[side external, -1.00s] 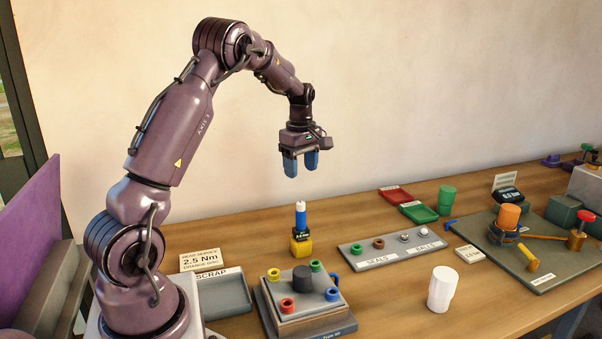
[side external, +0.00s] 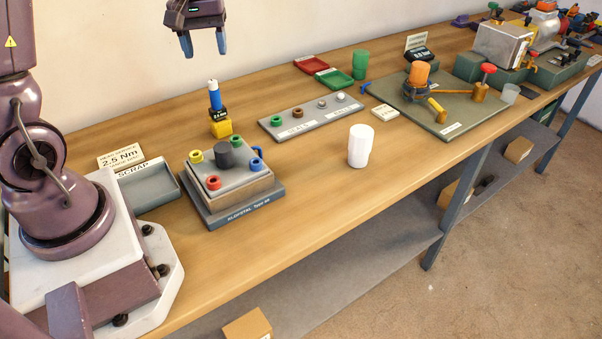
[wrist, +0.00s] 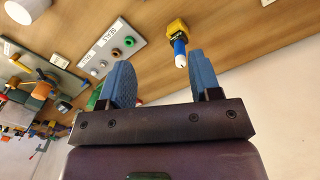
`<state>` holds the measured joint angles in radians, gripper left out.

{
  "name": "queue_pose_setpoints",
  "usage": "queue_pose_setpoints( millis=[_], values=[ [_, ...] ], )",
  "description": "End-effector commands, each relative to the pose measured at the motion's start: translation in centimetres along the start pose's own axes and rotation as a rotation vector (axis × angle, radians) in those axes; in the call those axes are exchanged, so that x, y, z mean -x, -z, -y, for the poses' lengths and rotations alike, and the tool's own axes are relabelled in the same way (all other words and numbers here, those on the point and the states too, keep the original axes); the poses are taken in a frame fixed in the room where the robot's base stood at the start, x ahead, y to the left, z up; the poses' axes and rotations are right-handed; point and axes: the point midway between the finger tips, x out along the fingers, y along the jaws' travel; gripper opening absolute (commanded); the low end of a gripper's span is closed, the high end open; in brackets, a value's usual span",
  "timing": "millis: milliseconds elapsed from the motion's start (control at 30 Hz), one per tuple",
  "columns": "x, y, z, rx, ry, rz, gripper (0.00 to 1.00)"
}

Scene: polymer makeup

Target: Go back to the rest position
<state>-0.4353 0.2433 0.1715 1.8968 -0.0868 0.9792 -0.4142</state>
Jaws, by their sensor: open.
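My gripper (side external: 205,46) hangs with its two blue fingers pointing down, open and empty, at the top of the side view. It is above the upright yellow-based tool (side external: 220,128), which has a blue shaft and a white tip, with a clear gap between them. Most of my upper arm is out of the side view. In the wrist view my gripper (wrist: 160,62) shows its fingers well apart, and the yellow-based tool (wrist: 177,28) appears between and beyond them. Nothing is held.
A fixture block (side external: 235,185) with coloured rings and a dark cylinder stands near the front. The scrap tray (side external: 150,188) is at its left. A grey strip tray (side external: 310,116) and white cup (side external: 361,146) lie right. Bare wood (side external: 330,190) is clear along the front edge.

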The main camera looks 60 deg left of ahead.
Motion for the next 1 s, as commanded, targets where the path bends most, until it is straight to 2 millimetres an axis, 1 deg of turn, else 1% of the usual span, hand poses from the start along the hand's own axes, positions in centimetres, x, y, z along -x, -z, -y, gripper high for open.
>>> queue_pose_setpoints(
  millis=[33, 67, 100, 167, 200, 267, 300, 400, 500, 600, 700, 800, 1000],
  values=[
    [1.2, -2.1, -0.6, -0.106, -0.020, -0.020, 0.58],
    [1.8, -3.4, -0.9, -0.173, -0.029, -0.031, 0.58],
    [2.6, -5.2, -1.2, -0.263, -0.042, -0.049, 0.58],
    [3.6, -7.9, -1.4, -0.398, -0.060, -0.079, 0.58],
    [4.2, -9.6, -1.5, -0.484, -0.071, -0.103, 0.58],
    [5.0, -12.2, -1.4, -0.605, -0.087, -0.139, 0.58],
    [5.4, -13.8, -1.3, -0.682, -0.097, -0.165, 0.58],
    [6.2, -17.4, -0.7, -0.843, -0.122, -0.236, 0.58],
    [6.7, -20.1, -0.1, -0.942, -0.151, -0.299, 0.58],
    [7.3, -21.8, 0.2, -0.999, -0.183, -0.354, 0.58],
    [8.2, -22.7, 0.2, -1.031, -0.214, -0.397, 0.58],
    [8.7, -23.0, 0.1, -1.045, -0.231, -0.417, 0.58],
    [8.7, -23.0, 0.1, -1.045, -0.231, -0.417, 0.58]
  ],
)
